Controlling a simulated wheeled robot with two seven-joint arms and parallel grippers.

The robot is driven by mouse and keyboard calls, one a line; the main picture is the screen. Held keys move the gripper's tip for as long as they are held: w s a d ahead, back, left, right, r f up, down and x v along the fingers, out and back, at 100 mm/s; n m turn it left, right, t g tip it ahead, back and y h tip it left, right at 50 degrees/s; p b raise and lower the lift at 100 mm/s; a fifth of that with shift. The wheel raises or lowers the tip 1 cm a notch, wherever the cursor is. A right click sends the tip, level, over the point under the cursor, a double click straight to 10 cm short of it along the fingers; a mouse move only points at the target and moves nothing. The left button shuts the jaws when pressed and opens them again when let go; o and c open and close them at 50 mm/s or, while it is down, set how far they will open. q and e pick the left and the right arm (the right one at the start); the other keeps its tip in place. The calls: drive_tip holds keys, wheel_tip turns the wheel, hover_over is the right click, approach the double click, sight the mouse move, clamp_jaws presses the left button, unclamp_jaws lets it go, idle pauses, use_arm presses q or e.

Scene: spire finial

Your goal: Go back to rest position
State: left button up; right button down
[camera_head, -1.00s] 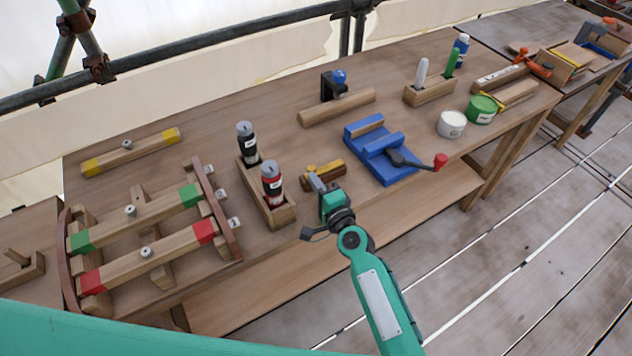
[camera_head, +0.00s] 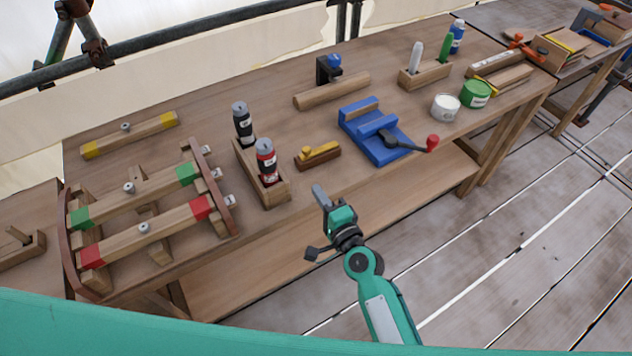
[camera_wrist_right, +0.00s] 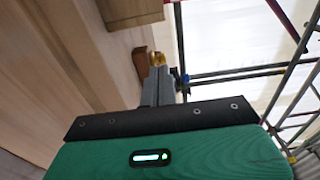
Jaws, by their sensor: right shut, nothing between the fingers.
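My right gripper (camera_head: 321,196) is in the lower middle of the head view, in front of the workbench's (camera_head: 225,108) front edge, shut and empty. It is apart from the small wooden block with a yellow top (camera_head: 318,152), which lies on the bench beyond it. In the right wrist view the shut fingers (camera_wrist_right: 158,82) show at the middle, with a brown and yellow piece (camera_wrist_right: 145,62) behind them. My left gripper is not in view.
A wooden holder with a black bottle (camera_head: 243,126) and a red bottle (camera_head: 266,162) stands left of my gripper. A blue vise (camera_head: 372,130) is to the right. A wooden frame with green and red marked bars (camera_head: 150,185) lies at the left. The floor in front is clear.

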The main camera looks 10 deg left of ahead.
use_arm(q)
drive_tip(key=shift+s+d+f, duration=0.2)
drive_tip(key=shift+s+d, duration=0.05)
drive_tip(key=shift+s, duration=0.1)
use_arm(e)
drive_tip(key=shift+s+a+v, duration=0.1)
drive_tip(key=shift+a+v, duration=0.1)
drive_tip(key=shift+v, duration=0.7)
drive_tip(key=shift+s+a+v, duration=0.15)
drive_tip(key=shift+v, duration=0.7)
drive_tip(key=s+d+f+n+g+h, duration=0.2)
drive_tip(key=s+d+f, duration=0.2)
drive_tip(key=f, duration=0.8)
drive_tip(key=s+d+f+n+g+h, duration=0.2)
drive_tip(key=s+d+f+n+g, duration=0.1)
drive_tip(key=f, duration=0.9)
drive_tip(key=s+d+f+n+g+h, duration=0.15)
drive_tip(key=s+d+f, duration=0.25)
drive_tip(key=f, duration=0.9)
drive_tip(key=s+d+f+n+g+h, duration=0.1)
drive_tip(key=s+d+f+n+g, duration=0.1)
drive_tip(key=s+d+f, duration=0.4)
drive_tip(key=s+d+f+n+g+h, duration=0.2)
drive_tip(key=s+d+f, duration=0.4)
drive_tip(key=s, duration=0.8)
drive_tip(key=s+d+f+n+g+h, duration=0.1)
drive_tip(key=s+d+f+n+g, duration=0.2)
drive_tip(key=s+d+f, duration=0.3)
drive_tip(key=s, duration=0.4)
drive_tip(key=shift+s+f, duration=0.2)
